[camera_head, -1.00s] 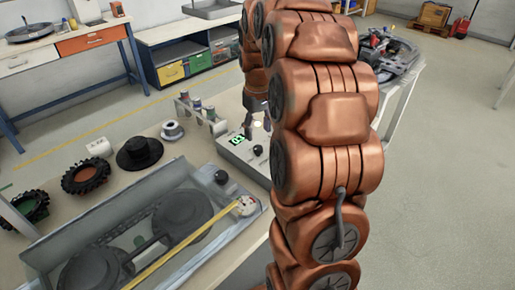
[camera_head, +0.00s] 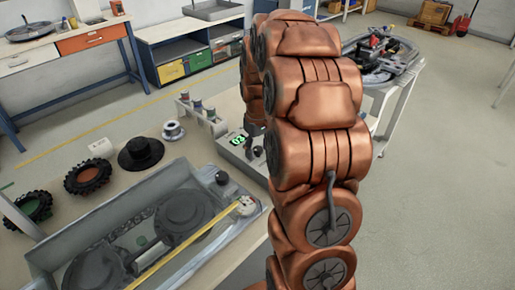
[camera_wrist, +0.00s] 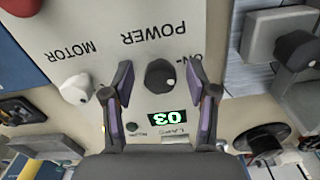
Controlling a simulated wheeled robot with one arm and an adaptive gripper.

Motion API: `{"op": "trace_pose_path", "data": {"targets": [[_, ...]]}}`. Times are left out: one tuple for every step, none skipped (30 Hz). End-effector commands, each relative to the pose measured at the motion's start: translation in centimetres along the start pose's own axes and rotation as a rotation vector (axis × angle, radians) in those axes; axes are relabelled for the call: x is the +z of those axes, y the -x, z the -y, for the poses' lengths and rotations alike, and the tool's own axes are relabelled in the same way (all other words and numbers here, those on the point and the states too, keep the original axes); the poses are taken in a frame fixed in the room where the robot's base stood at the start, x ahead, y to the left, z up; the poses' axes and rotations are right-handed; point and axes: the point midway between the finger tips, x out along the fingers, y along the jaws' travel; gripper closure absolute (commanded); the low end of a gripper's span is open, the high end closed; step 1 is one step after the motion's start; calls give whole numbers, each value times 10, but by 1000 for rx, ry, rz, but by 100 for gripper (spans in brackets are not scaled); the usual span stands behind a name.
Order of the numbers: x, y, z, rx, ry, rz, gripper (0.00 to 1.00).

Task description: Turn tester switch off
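The tester (camera_head: 228,146) is a light grey box on the workbench, partly hidden behind my arm in the head view. Its green display (camera_wrist: 174,118) is lit and reads 03, upside down in the wrist view. A black round knob (camera_wrist: 160,75) sits by the POWER label and an ON mark. A white knob (camera_wrist: 75,89) sits by the MOTOR label. My gripper (camera_wrist: 160,62) is open, with one finger on each side of the black knob and gaps visible between fingers and knob. In the head view my arm hides most of the gripper.
A red part (camera_wrist: 20,6) is at the panel's corner. Left of the tester stand a black hub (camera_head: 140,154), a tyre (camera_head: 88,176) and a small spool (camera_head: 173,130). A grey tray (camera_head: 60,255) with wheels and a yellow strip lies in front.

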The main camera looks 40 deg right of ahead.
Motion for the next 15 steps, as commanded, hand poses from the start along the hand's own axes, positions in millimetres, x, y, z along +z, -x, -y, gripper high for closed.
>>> {"op": "trace_pose_path", "data": {"targets": [[0, 0, 0, 0, 0, 0, 47], [0, 0, 0, 0, 0, 0, 50], [0, 0, 0, 0, 0, 0, 55], [0, 0, 0, 0, 0, 0, 58], [0, 0, 0, 0, 0, 0, 61], [0, 0, 0, 0, 0, 0, 65], [0, 0, 0, 0, 0, 0, 68], [0, 0, 0, 0, 0, 0, 71], [0, 0, 0, 0, 0, 0, 75], [0, 0, 0, 0, 0, 0, 79], [0, 0, 0, 0, 0, 0, 82], [0, 0, 0, 0, 0, 0, 86], [0, 0, 0, 0, 0, 0, 89], [0, 0, 0, 0, 0, 0, 92], [0, 0, 0, 0, 0, 0, 96]]}}
